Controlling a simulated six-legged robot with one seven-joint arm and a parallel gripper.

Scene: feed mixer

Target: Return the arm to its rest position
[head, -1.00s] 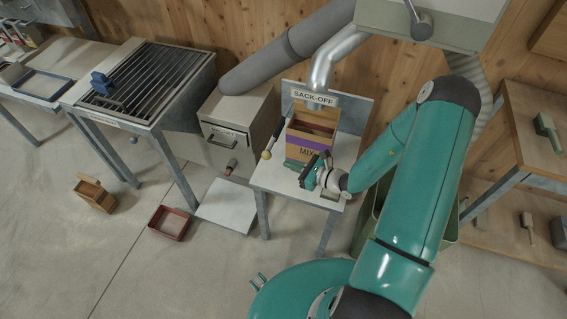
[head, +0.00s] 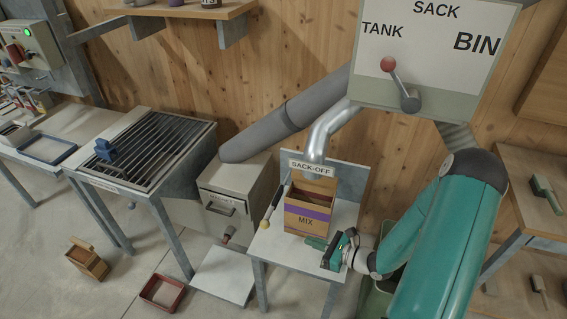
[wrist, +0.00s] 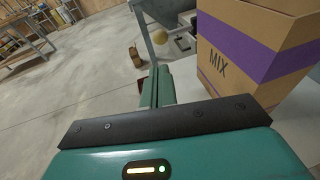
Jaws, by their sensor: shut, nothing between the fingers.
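My gripper (head: 318,243) is in front of the sack-off stand, low over the right part of its white top. Its fingers are shut with nothing between them. In the wrist view the closed fingers (wrist: 159,88) point away past the left side of the MIX box. My teal arm reaches in from the right in the head view. The open cardboard MIX box (head: 309,207), with a purple band, stands upright on the stand under the spout. It also shows large at the upper right of the wrist view (wrist: 250,50). I cannot tell whether gripper and box touch.
The stand top (head: 281,246) has a yellow-knobbed lever (head: 265,223) at its left. The selector panel (head: 437,50) and sack-off spout (head: 325,130) hang above. A grated table (head: 150,150) is left. A red tray (head: 162,292) and wooden box (head: 88,261) lie on the floor.

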